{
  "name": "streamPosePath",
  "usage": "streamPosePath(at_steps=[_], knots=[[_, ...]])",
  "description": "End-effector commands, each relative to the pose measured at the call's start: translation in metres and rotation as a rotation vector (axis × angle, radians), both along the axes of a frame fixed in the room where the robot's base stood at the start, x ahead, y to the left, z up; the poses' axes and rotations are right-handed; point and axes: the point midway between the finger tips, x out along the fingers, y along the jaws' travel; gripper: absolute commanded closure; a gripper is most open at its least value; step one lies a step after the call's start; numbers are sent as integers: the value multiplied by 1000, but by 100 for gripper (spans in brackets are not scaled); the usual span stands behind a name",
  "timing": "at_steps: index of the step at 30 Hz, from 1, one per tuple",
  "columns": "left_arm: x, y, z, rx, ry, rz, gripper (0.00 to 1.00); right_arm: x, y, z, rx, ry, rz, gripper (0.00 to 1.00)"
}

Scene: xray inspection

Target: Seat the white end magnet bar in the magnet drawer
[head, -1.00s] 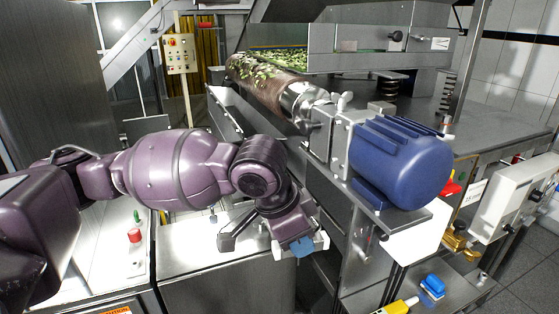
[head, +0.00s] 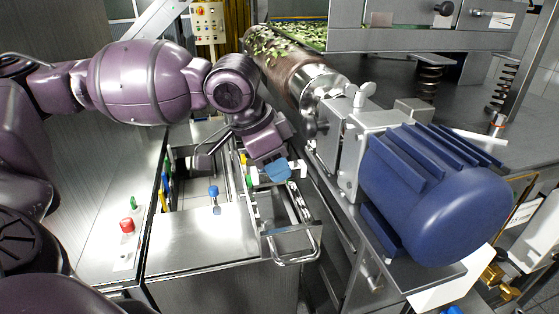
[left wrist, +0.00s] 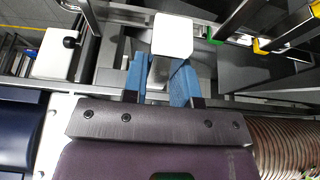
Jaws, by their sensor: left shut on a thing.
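My left gripper (head: 278,172) has blue fingers and is shut on the white end magnet bar (left wrist: 172,36), whose square white end faces the left wrist camera. In the head view the white end is mostly hidden behind the gripper. The gripper is over the open magnet drawer (head: 291,246), a steel frame with a loop handle at its front. In the left wrist view the left gripper (left wrist: 160,82) has the bar between its fingers, above the metal rails. I cannot tell whether the bar touches the drawer. My right gripper is not in view.
A red button (head: 127,225) is further left.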

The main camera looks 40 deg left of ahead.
Motion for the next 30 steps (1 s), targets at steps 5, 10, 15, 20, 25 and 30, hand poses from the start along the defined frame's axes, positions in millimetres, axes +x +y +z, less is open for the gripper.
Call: streamPosePath(at_steps=[5, 10, 15, 20, 25, 30], knots=[[-1, 0, 1, -1, -3, 0, 100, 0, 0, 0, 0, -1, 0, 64], [-1, 1, -9, -2, -4, -1, 100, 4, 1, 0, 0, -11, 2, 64], [-1, 1, -26, -3, -3, 0, 100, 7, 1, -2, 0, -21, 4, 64], [-1, 1, -41, -1, -2, 0, 100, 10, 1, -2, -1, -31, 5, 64], [-1, 1, -51, -2, -2, 0, 100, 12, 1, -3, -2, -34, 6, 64], [-1, 1, -57, -1, -3, 0, 100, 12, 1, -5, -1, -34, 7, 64]])
